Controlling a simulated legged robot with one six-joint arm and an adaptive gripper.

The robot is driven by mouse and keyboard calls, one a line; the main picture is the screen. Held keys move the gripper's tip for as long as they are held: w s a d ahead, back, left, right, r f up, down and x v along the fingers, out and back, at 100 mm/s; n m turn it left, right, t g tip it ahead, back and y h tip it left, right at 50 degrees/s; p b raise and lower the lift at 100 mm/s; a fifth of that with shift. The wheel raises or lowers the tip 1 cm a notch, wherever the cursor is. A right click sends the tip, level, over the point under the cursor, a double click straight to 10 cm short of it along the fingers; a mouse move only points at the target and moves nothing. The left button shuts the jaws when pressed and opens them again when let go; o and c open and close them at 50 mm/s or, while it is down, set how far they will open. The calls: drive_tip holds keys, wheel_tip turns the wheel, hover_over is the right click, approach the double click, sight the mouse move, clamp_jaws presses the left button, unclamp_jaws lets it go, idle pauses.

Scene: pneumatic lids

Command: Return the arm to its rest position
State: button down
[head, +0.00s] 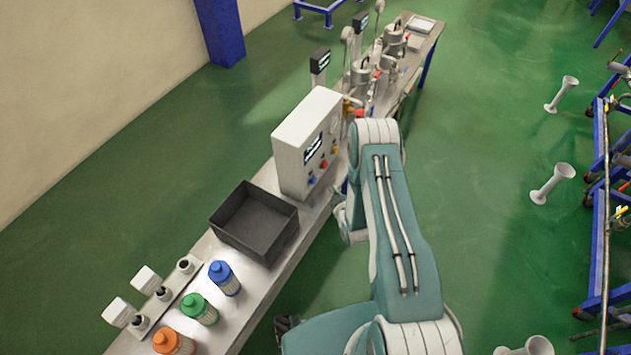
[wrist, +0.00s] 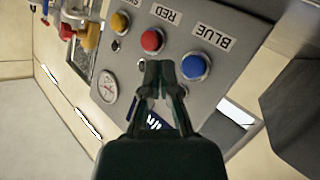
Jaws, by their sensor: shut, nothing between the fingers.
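My gripper (wrist: 160,68) is shut and empty in the wrist view. Its fingertips overlap the control box (wrist: 200,70) in the picture, just below the red button (wrist: 152,41) and left of the blue button (wrist: 195,66). I cannot tell whether the fingertips touch the box. A yellow button (wrist: 121,22) is further left. In the head view my arm (head: 400,230) is bent over the right side of the bench, beside the white control box (head: 295,140). The gripper itself cannot be made out there.
A dark open bin (head: 225,225) stands on the bench (head: 235,315). Blue (head: 225,280), green (head: 200,308) and orange (head: 172,343) bottles stand nearer. Pipes and valves (head: 365,75) fill the far end.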

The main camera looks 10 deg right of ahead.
idle(0.3)
drive_tip(key=w+r+m+g+h, duration=0.1)
drive_tip(key=w+r+g, duration=0.15)
drive_tip(key=r, duration=0.95)
drive_tip(key=w+r+m+g, duration=0.1)
drive_tip(key=w+r, duration=0.2)
drive_tip(key=r, duration=1)
drive_tip(key=s+a+r+m+g, duration=0.1)
drive_tip(key=s+r, duration=0.3)
drive_tip(key=r, duration=0.3)
drive_tip(key=s+a+r+m+g, duration=0.1)
drive_tip(key=s+r, duration=0.4)
drive_tip(key=r, duration=0.2)
drive_tip(key=s+a+r+g, duration=0.1)
drive_tip(key=s+r, duration=0.2)
drive_tip(key=s, duration=0.6)
drive_tip(key=s+a+r+m+g, duration=0.1)
drive_tip(key=s+r, duration=0.3)
drive_tip(key=s, duration=0.5)
drive_tip(key=s+a+r+m+g, duration=0.1)
drive_tip(key=s+r, duration=0.2)
drive_tip(key=s, duration=0.6)
drive_tip(key=shift+r, duration=0.2)
